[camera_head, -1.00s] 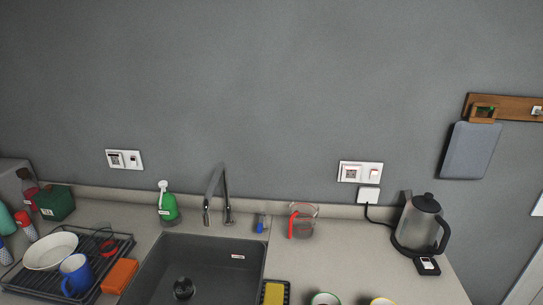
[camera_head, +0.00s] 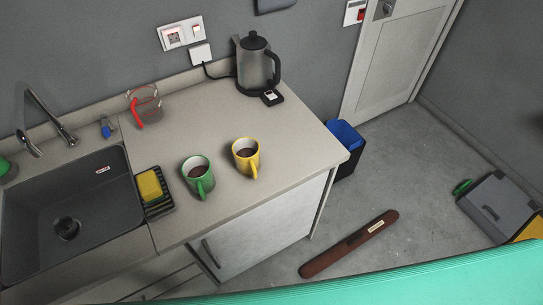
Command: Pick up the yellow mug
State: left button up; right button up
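The yellow mug (camera_head: 246,157) stands upright on the counter, near its front edge. It has a pale inside with something dark in it, and its handle points toward the front. A green mug (camera_head: 198,178) with similar dark contents stands just to its left, a small gap apart. Neither of my grippers shows in the head view.
The counter (camera_head: 290,139) is clear to the right of the yellow mug. A kettle (camera_head: 256,66) stands behind, with a red-handled glass jug (camera_head: 146,105) at the back left. A yellow sponge (camera_head: 150,186) sits in a black holder beside the sink (camera_head: 62,200). A brown bar (camera_head: 348,245) lies on the floor.

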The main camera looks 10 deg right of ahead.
aim_at(245, 150)
jog(key=u, duration=1.6)
jog(key=z, duration=1.6)
jog(key=k+j+z, duration=0.35)
jog(key=j, duration=0.25)
jog(key=i, duration=0.05)
